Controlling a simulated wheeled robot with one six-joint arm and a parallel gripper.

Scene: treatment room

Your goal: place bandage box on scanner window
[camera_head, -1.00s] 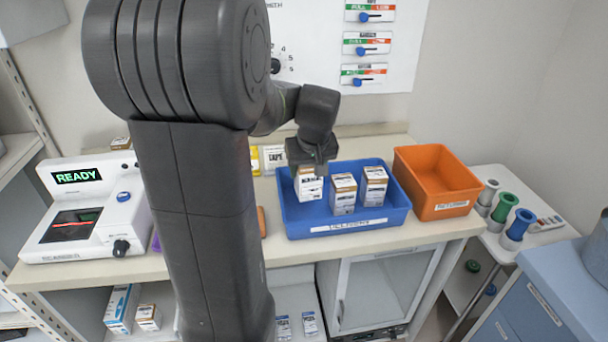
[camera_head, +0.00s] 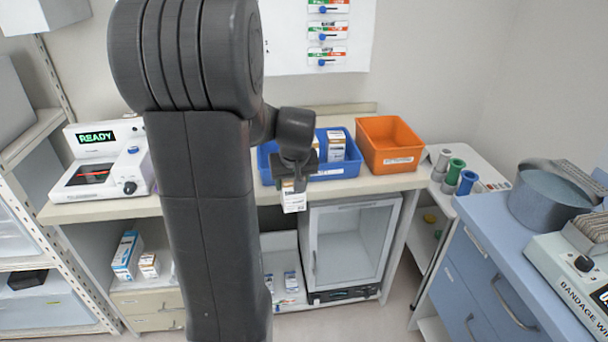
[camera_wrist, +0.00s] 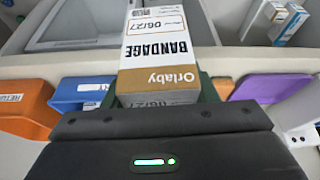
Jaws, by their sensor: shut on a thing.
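My gripper (camera_head: 292,182) is shut on a bandage box (camera_head: 293,200), white with a brown end. It holds the box in front of the counter edge, just before the blue bin. In the wrist view the box (camera_wrist: 160,55) reads "BANDAGE", "Orlaby" and "06/27", and fills the upper middle. The scanner (camera_head: 105,160) stands at the left end of the counter with a green "READY" display. Its dark scanner window (camera_head: 90,174) shows a red line and is bare. My gripper is well to the right of it, with my arm between them in the picture.
The blue bin (camera_head: 340,172) holds other boxes. An orange bin (camera_head: 390,146) stands to its right. A side trolley holds several coloured tubes, and a blue cabinet (camera_head: 500,270) stands at the right. Behind my arm, part of the counter is hidden.

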